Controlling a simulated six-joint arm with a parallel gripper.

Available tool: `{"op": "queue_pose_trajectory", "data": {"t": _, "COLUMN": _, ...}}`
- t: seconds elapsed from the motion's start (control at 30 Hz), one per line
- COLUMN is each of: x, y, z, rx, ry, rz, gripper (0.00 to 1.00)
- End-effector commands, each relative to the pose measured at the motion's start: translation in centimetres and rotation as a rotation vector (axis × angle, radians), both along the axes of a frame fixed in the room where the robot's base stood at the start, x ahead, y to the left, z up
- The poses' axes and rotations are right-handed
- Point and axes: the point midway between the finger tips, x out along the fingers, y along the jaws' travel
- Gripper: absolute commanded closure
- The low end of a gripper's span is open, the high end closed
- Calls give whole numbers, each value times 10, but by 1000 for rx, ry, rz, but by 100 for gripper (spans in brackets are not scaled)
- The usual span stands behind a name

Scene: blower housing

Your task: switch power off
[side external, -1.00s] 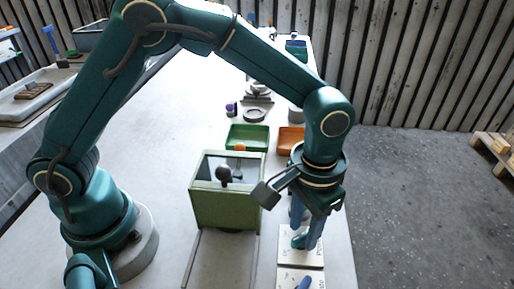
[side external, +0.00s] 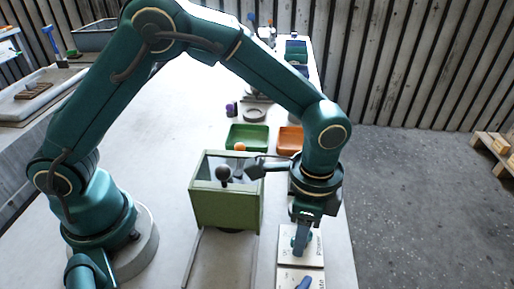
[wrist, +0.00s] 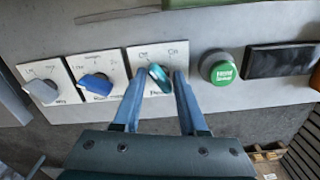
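The power switch has a teal knob (wrist: 160,78) on a white plate (wrist: 133,58) with "Off" marked at left and "On" at right in the wrist view. The knob is tilted, its upper end leaning left toward "Off". My gripper (wrist: 161,73) is open, with one blue finger on each side of the knob and a visible gap at each side. In the side view my gripper (side external: 301,240) points down over the power plate (side external: 314,258) and hides most of the knob.
Beside the power plate are a plate with a blue knob (wrist: 97,84) and one with a grey-white knob (wrist: 41,91). A round green button (wrist: 220,67) and a dark block (wrist: 281,61) lie to the right. A green box (side external: 226,208) stands left of my gripper.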

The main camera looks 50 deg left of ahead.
Motion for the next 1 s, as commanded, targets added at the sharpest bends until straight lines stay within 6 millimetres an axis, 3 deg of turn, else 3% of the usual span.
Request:
{"op": "queue_pose_trajectory", "data": {"t": 0.57, "x": 1, "y": 0, "z": 0, "rx": -1, "ry": -3, "rz": -6, "gripper": 60}}
{"op": "queue_pose_trajectory", "data": {"t": 1.0, "x": -2, "y": 1, "z": 29, "rx": 17, "ry": 6, "rz": 744, "gripper": 60}}
